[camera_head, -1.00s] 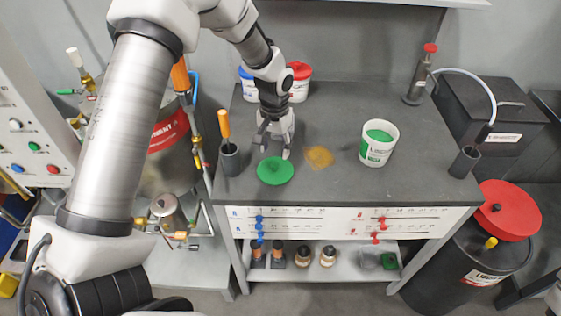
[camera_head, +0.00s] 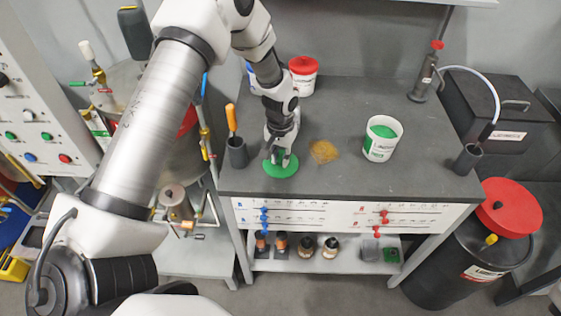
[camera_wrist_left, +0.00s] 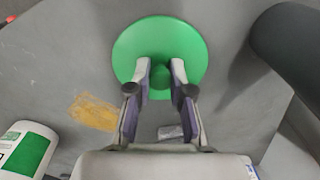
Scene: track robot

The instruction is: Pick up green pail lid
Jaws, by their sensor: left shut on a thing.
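The green pail lid (camera_head: 284,172) is a round disc on the grey worktop near its front edge. It also shows in the left wrist view (camera_wrist_left: 180,38), with a round knob at its middle. My left gripper (camera_head: 279,160) is over the lid, with its fingers around the knob. In the left wrist view my left gripper (camera_wrist_left: 161,72) is shut on the knob. The lid looks level and on or very near the worktop; I cannot tell whether it touches. My right gripper is not in view.
A dark cup with an orange-handled tool (camera_head: 236,152) stands close left of the lid. A yellow-brown patch (camera_head: 323,151) lies to its right. A red-lidded pail (camera_head: 302,76) stands behind. Another dark cup (camera_head: 467,158) with a hose is at the right edge.

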